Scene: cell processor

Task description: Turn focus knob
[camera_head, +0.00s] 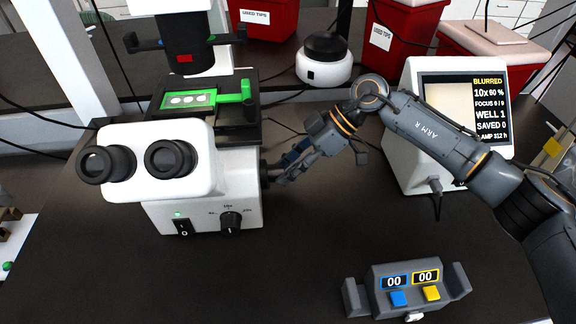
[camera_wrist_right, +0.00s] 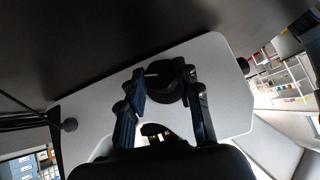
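The white microscope (camera_head: 235,185) stands at the left of the dark bench. Its dark focus knob (camera_wrist_right: 162,84) sticks out of the white side wall in the right wrist view. In the head view the knob is mostly hidden by my right gripper (camera_head: 279,172), which reaches in from the right at the microscope's right side. In the wrist view my right gripper (camera_wrist_right: 161,73) has one finger on each side of the knob, and both fingertips appear to touch it. My left gripper is not in view.
A green slide holder (camera_head: 190,99) sits on the microscope stage. A grey counter box (camera_head: 408,287) with blue and yellow buttons stands at the front right. A small white device (camera_head: 323,68) and red used-tips bins (camera_head: 262,20) are behind. The front middle bench is clear.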

